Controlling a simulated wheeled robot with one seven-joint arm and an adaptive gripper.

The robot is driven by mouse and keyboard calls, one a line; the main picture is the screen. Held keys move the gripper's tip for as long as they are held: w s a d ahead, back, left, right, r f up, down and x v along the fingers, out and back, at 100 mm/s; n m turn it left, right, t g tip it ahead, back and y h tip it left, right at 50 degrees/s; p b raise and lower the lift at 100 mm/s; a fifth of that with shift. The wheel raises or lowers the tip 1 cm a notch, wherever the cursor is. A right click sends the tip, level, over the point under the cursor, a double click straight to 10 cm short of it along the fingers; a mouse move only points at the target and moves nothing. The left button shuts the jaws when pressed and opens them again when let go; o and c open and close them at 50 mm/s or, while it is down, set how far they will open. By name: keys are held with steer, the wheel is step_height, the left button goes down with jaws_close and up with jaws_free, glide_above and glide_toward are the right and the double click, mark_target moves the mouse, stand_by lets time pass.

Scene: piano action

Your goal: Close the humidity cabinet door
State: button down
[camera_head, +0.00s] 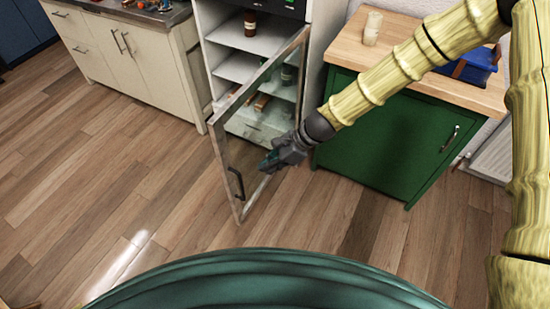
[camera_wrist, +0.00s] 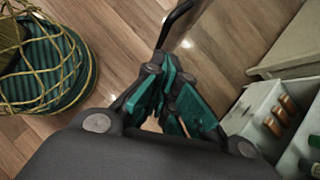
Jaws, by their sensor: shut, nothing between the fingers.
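The humidity cabinet (camera_head: 213,50) is white, with shelves inside, and stands at the back centre. Its glass door (camera_head: 227,158) in a pale frame stands wide open toward me. A dark handle (camera_head: 234,182) is on the door's outer left part, and a dark curved bar that looks like this handle (camera_wrist: 172,22) shows at the top of the wrist view. My gripper (camera_head: 268,163) is on the right, inner side of the door, close to the glass. I cannot tell whether it touches. In the wrist view its teal fingers (camera_wrist: 165,100) are together with nothing between them.
A green cabinet (camera_head: 385,140) with a wooden top stands right of the humidity cabinet, near my arm. A cream cabinet (camera_head: 125,50) stands at left. A drawer with copper-coloured cylinders (camera_wrist: 275,115) shows in the wrist view. The wooden floor (camera_head: 90,190) left of the door is clear.

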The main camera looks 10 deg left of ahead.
steer(key=shift+s+a+f+p, duration=0.25)
steer(key=shift+a+f, duration=0.15)
steer(key=shift+a, duration=0.45)
steer(key=shift+s+a+f+p, duration=0.15)
steer(key=shift+a+f+p, duration=0.2)
steer(key=shift+a, duration=0.45)
steer(key=shift+s+a+f+p, duration=0.2)
steer(key=shift+a+f, duration=0.2)
steer(key=shift+a, duration=0.45)
steer(key=shift+a, duration=0.15)
